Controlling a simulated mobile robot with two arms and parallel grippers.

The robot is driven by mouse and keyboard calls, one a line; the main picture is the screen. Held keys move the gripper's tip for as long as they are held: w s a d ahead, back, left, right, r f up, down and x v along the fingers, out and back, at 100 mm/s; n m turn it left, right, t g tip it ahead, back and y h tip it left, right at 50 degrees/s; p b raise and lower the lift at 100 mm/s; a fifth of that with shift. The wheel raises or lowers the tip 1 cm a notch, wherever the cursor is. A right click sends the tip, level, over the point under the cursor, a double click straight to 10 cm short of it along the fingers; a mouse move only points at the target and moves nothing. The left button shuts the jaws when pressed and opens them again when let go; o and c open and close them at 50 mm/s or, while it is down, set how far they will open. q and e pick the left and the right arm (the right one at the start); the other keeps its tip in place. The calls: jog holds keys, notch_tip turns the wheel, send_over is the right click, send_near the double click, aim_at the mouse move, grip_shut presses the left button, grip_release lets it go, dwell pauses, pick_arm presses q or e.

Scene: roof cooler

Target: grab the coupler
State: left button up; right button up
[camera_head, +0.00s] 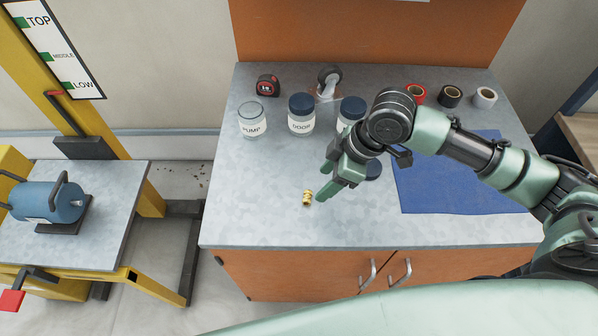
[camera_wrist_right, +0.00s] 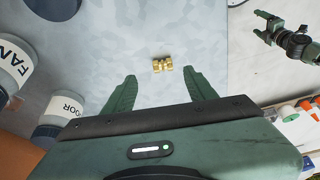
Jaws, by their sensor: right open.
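The coupler (camera_head: 307,198) is a small brass piece lying on the grey workbench top (camera_head: 260,215). In the right wrist view the coupler (camera_wrist_right: 162,64) lies just beyond my fingertips, near the middle between them. My right gripper (camera_head: 326,185) is open and empty, a little to the right of the coupler in the head view. The right wrist view shows its two green fingers (camera_wrist_right: 162,80) spread apart. My left gripper (camera_wrist_right: 259,25) shows small at the upper right of that view, with its fingers apart and nothing between them. It is not in the head view.
Labelled jars, among them the PUMP jar (camera_head: 252,120) and the DOOR jar (camera_head: 301,115), stand behind the coupler. A tape measure (camera_head: 268,86) and tape rolls (camera_head: 450,96) lie at the back. A blue mat (camera_head: 450,185) covers the right. The bench's front left is clear.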

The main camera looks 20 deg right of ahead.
aim_at(310, 197)
jog(key=shift+w, duration=0.2)
jog(key=shift+s+a+f+p, duration=0.3)
jog(key=shift+a+f, duration=0.1)
jog(key=shift+f, duration=0.25)
jog(key=shift+s+a+f+p, duration=0.25)
jog(key=shift+a+f, duration=0.1)
jog(key=shift+f, duration=0.25)
jog(key=f, duration=0.1)
jog(key=w+a+f, duration=0.1)
jog(key=shift+w+f+p, duration=0.2)
jog(key=shift+f+p, duration=0.1)
jog(key=shift+f, duration=0.1)
jog(key=shift+a+f, duration=0.15)
jog(key=shift+f, duration=0.35)
jog(key=c, duration=0.4)
grip_shut()
pick_arm(q)
jog(key=s, duration=0.1)
jog(key=s+r, duration=0.1)
jog(key=s, duration=0.1)
jog(key=shift+s+a+r, duration=0.1)
jog(key=shift+s+r, duration=0.1)
jog(key=shift+r, duration=0.15)
